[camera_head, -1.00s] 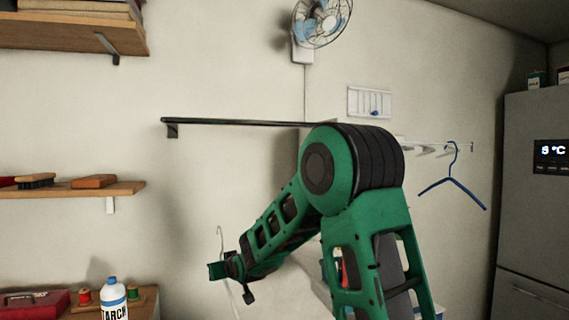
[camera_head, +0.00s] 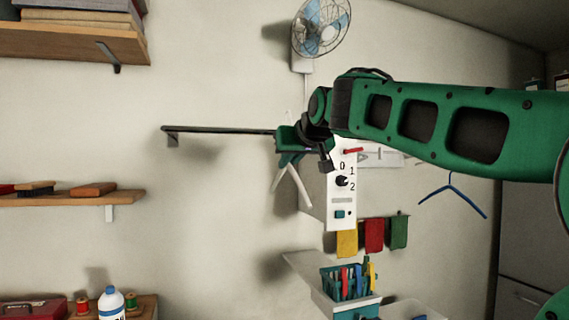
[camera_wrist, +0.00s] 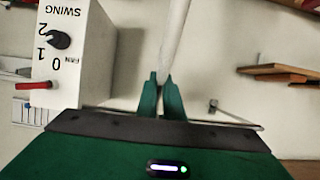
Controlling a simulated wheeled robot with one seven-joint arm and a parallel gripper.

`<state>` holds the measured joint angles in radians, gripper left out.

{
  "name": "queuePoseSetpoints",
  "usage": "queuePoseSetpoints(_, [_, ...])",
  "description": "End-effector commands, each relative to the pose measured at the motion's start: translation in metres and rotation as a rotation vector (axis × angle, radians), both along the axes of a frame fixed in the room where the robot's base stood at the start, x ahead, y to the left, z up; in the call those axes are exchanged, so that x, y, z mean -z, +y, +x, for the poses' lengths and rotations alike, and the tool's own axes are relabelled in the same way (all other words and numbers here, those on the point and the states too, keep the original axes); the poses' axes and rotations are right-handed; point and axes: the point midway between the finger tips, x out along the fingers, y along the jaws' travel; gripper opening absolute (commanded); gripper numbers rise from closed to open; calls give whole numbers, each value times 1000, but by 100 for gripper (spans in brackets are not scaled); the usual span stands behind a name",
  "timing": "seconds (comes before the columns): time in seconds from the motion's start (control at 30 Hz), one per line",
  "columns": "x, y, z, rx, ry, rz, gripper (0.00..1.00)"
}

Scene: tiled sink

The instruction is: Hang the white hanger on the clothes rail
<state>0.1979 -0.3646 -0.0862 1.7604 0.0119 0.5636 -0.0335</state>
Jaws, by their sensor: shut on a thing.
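My gripper (camera_head: 290,140) is shut on the white hanger (camera_head: 300,188) and holds it up in front of the wall, with its arms spreading downward. Its upper part is thin and hard to make out. In the wrist view a white bar of the hanger (camera_wrist: 173,42) rises between the fingers of my gripper (camera_wrist: 161,80). A dark bar (camera_head: 220,130) runs along the wall to the left of my gripper, at about its height; its right end is hidden. A blue hanger (camera_head: 452,192) hangs at the right, its hook behind my arm. I cannot tell which bar is the clothes rail.
A white fan switch box (camera_head: 340,205) with a red lever sits close to the right of my gripper; it also shows in the wrist view (camera_wrist: 75,70). A wall fan (camera_head: 320,28) is above. Coloured cloths (camera_head: 373,235) hang below.

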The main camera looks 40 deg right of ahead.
Motion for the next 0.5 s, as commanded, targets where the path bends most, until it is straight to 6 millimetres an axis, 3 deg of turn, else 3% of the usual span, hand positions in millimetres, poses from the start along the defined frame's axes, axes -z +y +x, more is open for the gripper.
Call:
queuePoseSetpoints(0.17, [-7, -1, -8, 4, 1, 2, 0])
queuePoseSetpoints(0.5, [-7, -5, 11, 3, 2, 3, 0])
